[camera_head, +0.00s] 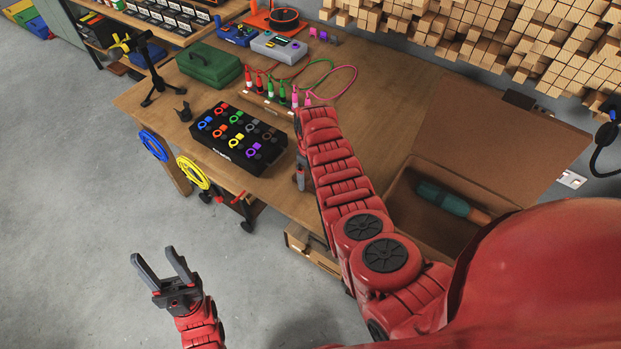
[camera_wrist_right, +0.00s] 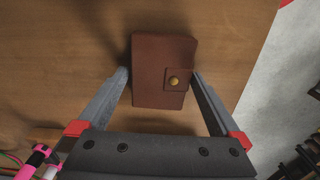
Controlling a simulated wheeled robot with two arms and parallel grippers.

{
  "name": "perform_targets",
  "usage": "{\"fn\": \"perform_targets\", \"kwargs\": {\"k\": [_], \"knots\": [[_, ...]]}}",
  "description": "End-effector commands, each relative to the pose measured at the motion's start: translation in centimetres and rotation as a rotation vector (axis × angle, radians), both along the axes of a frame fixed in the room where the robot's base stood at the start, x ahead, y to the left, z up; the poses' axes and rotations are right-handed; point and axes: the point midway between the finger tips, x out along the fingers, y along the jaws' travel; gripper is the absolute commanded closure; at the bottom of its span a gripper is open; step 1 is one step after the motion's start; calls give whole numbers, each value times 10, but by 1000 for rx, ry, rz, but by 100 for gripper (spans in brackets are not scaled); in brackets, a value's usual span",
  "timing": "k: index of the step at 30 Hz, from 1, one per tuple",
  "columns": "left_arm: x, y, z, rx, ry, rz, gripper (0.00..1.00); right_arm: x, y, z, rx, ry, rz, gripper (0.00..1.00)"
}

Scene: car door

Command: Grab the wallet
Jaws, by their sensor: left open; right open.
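A brown leather wallet (camera_wrist_right: 160,52) with a strap and brass snap shows in the right wrist view, against the wooden tabletop. My right gripper (camera_wrist_right: 159,76) is open, with one fingertip on either side of the wallet's lower half. The left fingertip is close to its edge; I cannot tell whether it touches. In the head view my right gripper (camera_head: 300,182) is partly hidden behind my right arm, and I cannot make out the wallet there. My left gripper (camera_head: 161,266) is open and empty above the grey floor.
The workbench (camera_head: 370,110) carries a black tray (camera_head: 222,152) of coloured rings, a green toolbox (camera_head: 208,66) and upright coloured plugs (camera_head: 270,88). An open cardboard box (camera_head: 500,150) with a green-handled tool (camera_head: 441,198) is at right. The floor around my left gripper is clear.

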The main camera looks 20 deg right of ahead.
Motion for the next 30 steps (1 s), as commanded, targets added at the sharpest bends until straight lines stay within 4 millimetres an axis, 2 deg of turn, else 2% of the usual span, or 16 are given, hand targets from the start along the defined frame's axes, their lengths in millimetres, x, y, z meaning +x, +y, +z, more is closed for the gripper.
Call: {"fn": "perform_targets", "kwargs": {"k": [2, 3, 12, 15, 30], "knots": [[0, 0, 0, 0, 0, 0, 50, 0, 0, 0, 0, 0, 0, 0], [0, 0, 0, 0, 0, 0, 50, 0, 0, 0, -1, 1, 0, 4], [0, 0, 0, 0, 0, 0, 50, -1, 0, 0, 0, 2, 0, 58], [0, 0, 0, 0, 0, 0, 50, -1, 0, 0, 0, 2, 0, 72], [0, 0, -3, 0, 0, 0, 50, -1, -1, 6, -1, 2, -1, 72]]}}
